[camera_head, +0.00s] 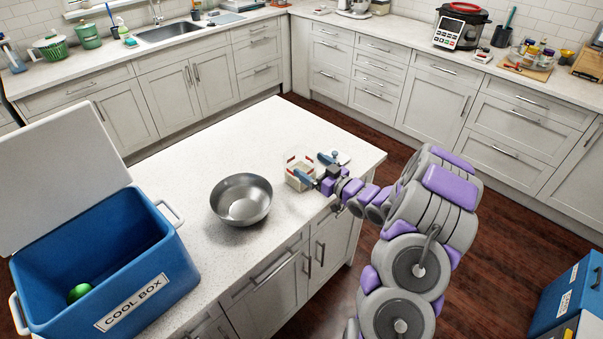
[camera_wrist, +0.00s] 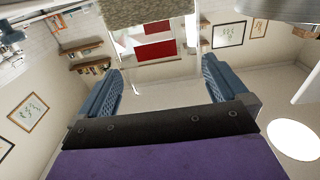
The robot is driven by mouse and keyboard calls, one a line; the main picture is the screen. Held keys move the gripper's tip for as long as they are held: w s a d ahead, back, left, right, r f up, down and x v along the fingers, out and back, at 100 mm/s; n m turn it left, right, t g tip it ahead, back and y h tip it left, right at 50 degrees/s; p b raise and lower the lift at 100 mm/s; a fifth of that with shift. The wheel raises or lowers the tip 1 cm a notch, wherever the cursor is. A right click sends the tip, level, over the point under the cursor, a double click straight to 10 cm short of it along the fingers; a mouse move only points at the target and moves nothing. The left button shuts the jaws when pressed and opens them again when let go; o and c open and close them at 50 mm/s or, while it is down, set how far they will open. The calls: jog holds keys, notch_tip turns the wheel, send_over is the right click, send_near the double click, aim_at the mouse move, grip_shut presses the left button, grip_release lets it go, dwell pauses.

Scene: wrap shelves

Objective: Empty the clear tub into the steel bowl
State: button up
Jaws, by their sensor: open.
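The clear tub (camera_head: 297,184) is a small see-through container with red marks and pale contents, upright at the island's right part. It also shows in the wrist view (camera_wrist: 150,72), with its grainy contents at the top of that picture. My gripper (camera_head: 315,170) reaches it from the right. Its two blue fingers are apart, one on each side of the tub, and show in the wrist view (camera_wrist: 162,88). I cannot tell whether they touch it. The steel bowl (camera_head: 241,199) stands left of the tub, upright and apparently empty. Its edge shows in the wrist view (camera_wrist: 275,8).
An open blue cool box (camera_head: 142,297) with a green thing (camera_head: 79,292) inside stands at the left. The white island top (camera_head: 270,125) is clear behind the bowl. Counters line the back.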

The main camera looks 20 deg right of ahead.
aim_at(291, 152)
jog(key=shift+w+a, duration=0.2)
jog(key=shift+a, duration=0.05)
jog(key=shift+b+x, duration=0.85)
jog(key=shift+x, duration=1.5)
jog(key=shift+r, duration=0.15)
jog(key=shift+w, duration=0.1)
jog(key=c, duration=1.6)
